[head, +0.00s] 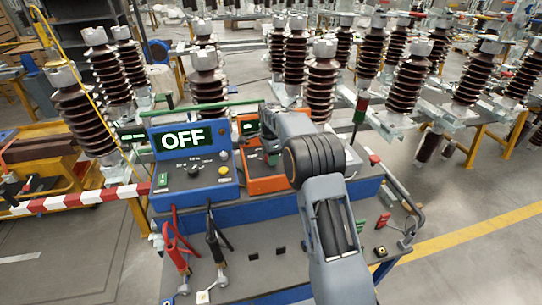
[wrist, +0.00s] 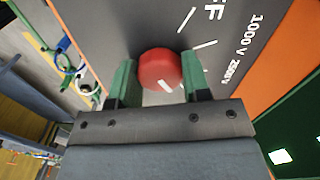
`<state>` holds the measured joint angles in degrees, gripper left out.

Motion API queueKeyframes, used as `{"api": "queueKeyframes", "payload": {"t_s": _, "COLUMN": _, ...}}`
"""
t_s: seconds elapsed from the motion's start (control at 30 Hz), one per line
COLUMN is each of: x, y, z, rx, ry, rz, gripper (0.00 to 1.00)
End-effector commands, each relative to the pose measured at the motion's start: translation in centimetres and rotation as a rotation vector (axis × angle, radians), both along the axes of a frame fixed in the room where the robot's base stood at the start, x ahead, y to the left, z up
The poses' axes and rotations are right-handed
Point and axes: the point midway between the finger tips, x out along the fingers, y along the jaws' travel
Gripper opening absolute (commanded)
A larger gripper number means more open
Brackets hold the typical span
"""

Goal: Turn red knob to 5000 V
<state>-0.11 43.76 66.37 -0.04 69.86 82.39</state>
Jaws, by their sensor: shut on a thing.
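The red knob (wrist: 160,68) sits on the dark face of the orange tester (head: 267,185), between my gripper's two green fingers. My gripper (wrist: 159,80) is shut on the knob, one finger at each side. A white mark shows on the knob's near edge. White scale lines fan out beside it, with part of OFF, 1000 V and 2500 V printed to the right. No 5000 V label is in view, and I cannot tell which setting the mark meets. In the head view my gripper (head: 268,146) is at the tester, and the knob is hidden.
A blue unit (head: 195,190) with a lit OFF display stands left of the tester. Red clamps (head: 175,240) and black clamps (head: 214,240) lie on the cart's front. Brown insulators (head: 207,80) stand behind. A red-white barrier (head: 90,197) is at left.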

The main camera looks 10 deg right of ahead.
Motion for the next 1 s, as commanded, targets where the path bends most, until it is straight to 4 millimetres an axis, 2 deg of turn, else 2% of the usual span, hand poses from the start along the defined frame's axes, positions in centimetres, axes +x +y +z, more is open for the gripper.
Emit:
{"api": "queueKeyframes", "payload": {"t_s": 0.23, "x": 0.1, "y": -0.1, "z": 0.1, "rx": 0.000, "ry": -0.003, "rz": -0.003, "gripper": 0.20}}
{"api": "queueKeyframes", "payload": {"t_s": 0.27, "x": 0.1, "y": -0.1, "z": 0.1, "rx": 0.000, "ry": -0.003, "rz": -0.003, "gripper": 0.46}}
{"api": "queueKeyframes", "payload": {"t_s": 0.5, "x": 0.0, "y": 0.0, "z": 0.1, "rx": 0.000, "ry": -0.001, "rz": -0.001, "gripper": 0.69}}
{"api": "queueKeyframes", "payload": {"t_s": 0.8, "x": 0.0, "y": 0.1, "z": 0.3, "rx": 0.000, "ry": -0.001, "rz": 0.000, "gripper": 0.69}}
{"api": "queueKeyframes", "payload": {"t_s": 0.87, "x": 0.0, "y": 0.0, "z": 0.8, "rx": 0.000, "ry": -0.002, "rz": 0.000, "gripper": 0.69}}
{"api": "queueKeyframes", "payload": {"t_s": 1.0, "x": 0.1, "y": 0.1, "z": 3.0, "rx": 0.001, "ry": -0.006, "rz": 0.000, "gripper": 0.69}}
